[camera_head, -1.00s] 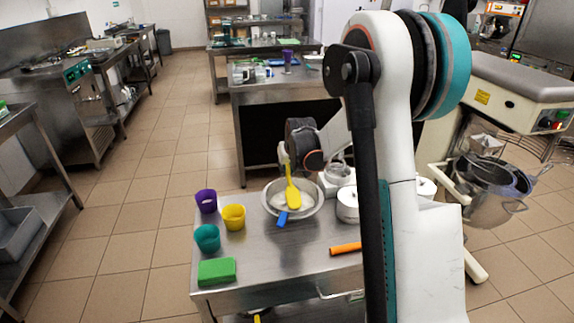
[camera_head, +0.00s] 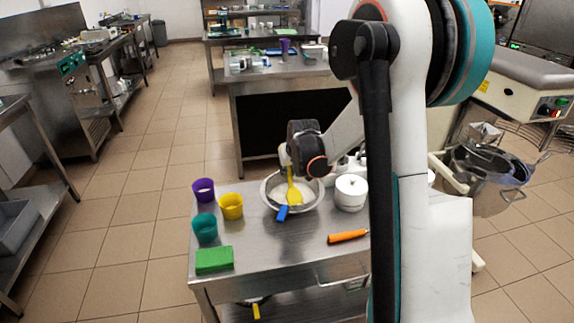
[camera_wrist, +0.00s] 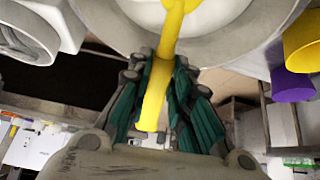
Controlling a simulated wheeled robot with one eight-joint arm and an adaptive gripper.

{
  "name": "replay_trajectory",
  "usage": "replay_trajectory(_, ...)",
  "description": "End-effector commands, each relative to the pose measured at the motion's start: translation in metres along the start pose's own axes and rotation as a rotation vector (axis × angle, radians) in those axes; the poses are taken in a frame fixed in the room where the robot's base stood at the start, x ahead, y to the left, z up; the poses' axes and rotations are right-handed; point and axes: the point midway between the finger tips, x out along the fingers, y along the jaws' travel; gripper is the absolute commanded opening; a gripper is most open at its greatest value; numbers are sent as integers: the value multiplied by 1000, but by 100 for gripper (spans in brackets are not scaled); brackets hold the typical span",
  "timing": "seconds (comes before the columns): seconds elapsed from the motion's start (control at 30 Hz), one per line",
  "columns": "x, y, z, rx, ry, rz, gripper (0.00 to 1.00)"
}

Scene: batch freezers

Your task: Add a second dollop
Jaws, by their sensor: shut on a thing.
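My gripper (camera_wrist: 165,85) is shut on the handle of a yellow utensil (camera_wrist: 156,98). In the head view my gripper (camera_head: 288,160) is above the far side of a metal bowl (camera_head: 309,203). The yellow utensil (camera_head: 294,195) points down over the bowl; whether it touches the bowl's inside is unclear. A blue piece (camera_head: 283,212) lies at the bowl's near rim, close to the yellow utensil's end. The bowl also shows at the top of the wrist view (camera_wrist: 225,45). A pale patch shows inside it; no separate dollop can be made out.
Purple (camera_head: 204,190), yellow (camera_head: 231,207) and teal (camera_head: 205,228) cups stand left of the bowl on the metal table (camera_head: 275,250). A green block (camera_head: 214,261) lies at the front left. A white lidded pot (camera_head: 350,193) and an orange-handled tool (camera_head: 347,237) are at right.

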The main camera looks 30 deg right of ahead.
Motion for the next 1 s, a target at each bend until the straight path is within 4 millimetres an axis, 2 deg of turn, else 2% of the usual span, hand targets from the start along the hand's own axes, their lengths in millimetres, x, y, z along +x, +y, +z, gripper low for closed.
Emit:
replay_trajectory(0.33, -12, 0, 19, 0, -1, 0, 0)
replay_trajectory(0.5, 0, 0, 14, -1, -107, 0, 0)
replay_trajectory(1.0, -25, 0, -10, 0, -101, 0, 0)
